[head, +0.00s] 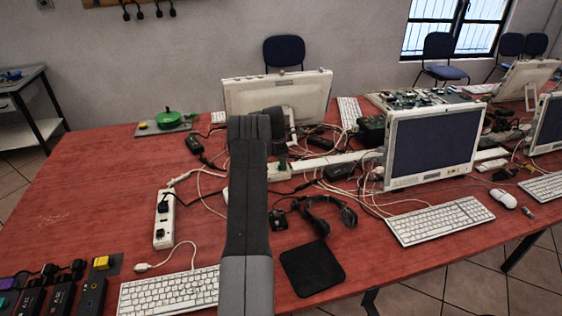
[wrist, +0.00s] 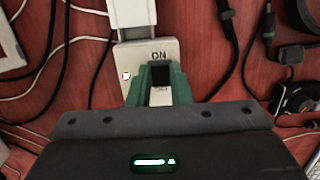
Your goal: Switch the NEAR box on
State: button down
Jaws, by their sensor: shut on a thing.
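A white switch box (wrist: 137,52) lies on the red table in the wrist view, with "ON" printed on it and a small red-and-white light at its left. A black switch (wrist: 160,74) sits below that label. My gripper (wrist: 159,88) has its green fingers on either side of the switch, shut on it; a second label between them is partly hidden. In the head view my gripper (head: 282,161) is small, at the far end of my arm, by the white box (head: 268,178). I cannot tell from the frames whether this is the near box.
Loose cables lie around the box. A white power strip (head: 165,222) is to the left, a headset (head: 328,214) and black pad (head: 312,268) nearer. A monitor (head: 277,92) stands behind my gripper, another (head: 433,147) to the right. The table's left side is mostly clear.

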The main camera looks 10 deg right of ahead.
jog(key=shift+d+y, duration=0.1)
jog(key=shift+y, duration=0.3)
jog(key=c, duration=1.3)
grip_release()
jog(key=r, duration=0.4)
jog(key=r+b, duration=0.1)
jog(key=r, duration=0.8)
jog(key=shift+a+r, duration=0.4)
